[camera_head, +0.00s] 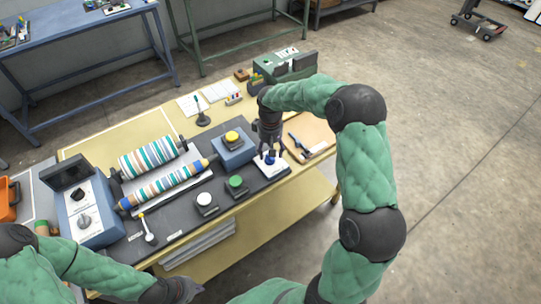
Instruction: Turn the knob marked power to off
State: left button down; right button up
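A blue-grey control box (97,232) at the left of the bench has an upper dial (78,194) and a lower round knob (84,220) on its pale face. A blue knob (270,159) sits on a white plate (268,170) at the right end of the dark mat. I cannot read which knob is marked power. My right gripper (269,148) points down right above the blue knob; whether it touches the knob is unclear. My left gripper (190,289) is low at the front edge, away from the knobs, its fingers too small and dark to judge.
Two striped rollers (165,185) lie beside the control box. A yellow button box (232,148), a green button (236,182), a white button (204,199) and a lever (147,230) stand on the mat. A clipboard (310,138) lies right of my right gripper.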

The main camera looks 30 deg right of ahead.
notch_tip(320, 180, up, 8)
jog(key=shift+f, duration=0.15)
jog(key=shift+f, duration=0.1)
dwell(0.5)
